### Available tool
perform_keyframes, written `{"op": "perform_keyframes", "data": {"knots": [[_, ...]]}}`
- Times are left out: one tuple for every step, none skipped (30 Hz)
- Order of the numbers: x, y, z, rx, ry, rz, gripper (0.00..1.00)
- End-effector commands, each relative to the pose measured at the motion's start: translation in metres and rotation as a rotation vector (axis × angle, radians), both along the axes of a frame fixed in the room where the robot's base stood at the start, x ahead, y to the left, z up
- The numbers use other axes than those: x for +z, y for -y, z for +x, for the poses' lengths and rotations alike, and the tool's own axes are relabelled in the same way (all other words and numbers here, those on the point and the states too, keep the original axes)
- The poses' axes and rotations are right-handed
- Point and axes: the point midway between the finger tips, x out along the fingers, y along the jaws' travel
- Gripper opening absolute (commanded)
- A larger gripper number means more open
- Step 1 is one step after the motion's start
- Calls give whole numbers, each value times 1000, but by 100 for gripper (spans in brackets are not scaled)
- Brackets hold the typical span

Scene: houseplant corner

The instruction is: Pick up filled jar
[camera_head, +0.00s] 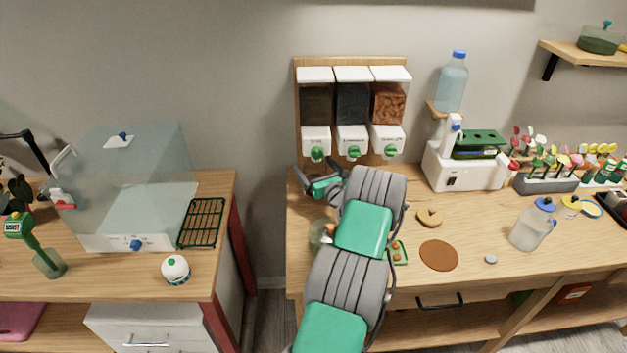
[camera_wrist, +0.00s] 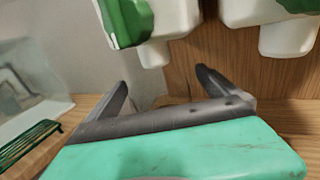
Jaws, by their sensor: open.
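My gripper (camera_head: 322,184) is above the right table, just below the left dispenser of the wall rack. In the wrist view my gripper (camera_wrist: 160,80) has its two fingers spread, with no jar between them. A clear glass jar (camera_head: 319,234) stands on the table near its left end, left of my arm, which hides part of it. I cannot tell whether it is filled. No jar is clearly seen in the wrist view.
Three dispensers with green knobs (camera_head: 353,151) hang on the wooden back panel. A brown round mat (camera_head: 439,255), a blue-lidded jug (camera_head: 532,228) and a white machine (camera_head: 466,168) are on the right table. A glass case (camera_head: 135,190) stands on the left table, across a gap.

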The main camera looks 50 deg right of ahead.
Motion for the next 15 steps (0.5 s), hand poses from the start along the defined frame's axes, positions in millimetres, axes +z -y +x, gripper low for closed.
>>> {"op": "perform_keyframes", "data": {"knots": [[3,3,9,3,-1,-2,99],[3,5,14,4,0,-1,99],[2,8,19,4,-1,-2,99],[2,9,22,4,0,-1,99],[1,10,23,4,0,-1,99],[1,11,24,3,0,-1,99],[0,11,25,3,0,-1,99],[0,11,25,3,0,-1,99],[0,11,25,3,0,-1,99],[0,11,25,3,0,-1,99],[0,10,25,3,0,-1,99],[0,10,25,4,0,-1,96],[0,10,26,4,0,-1,94],[0,10,26,5,0,-1,91],[0,10,26,5,0,-1,88]]}}
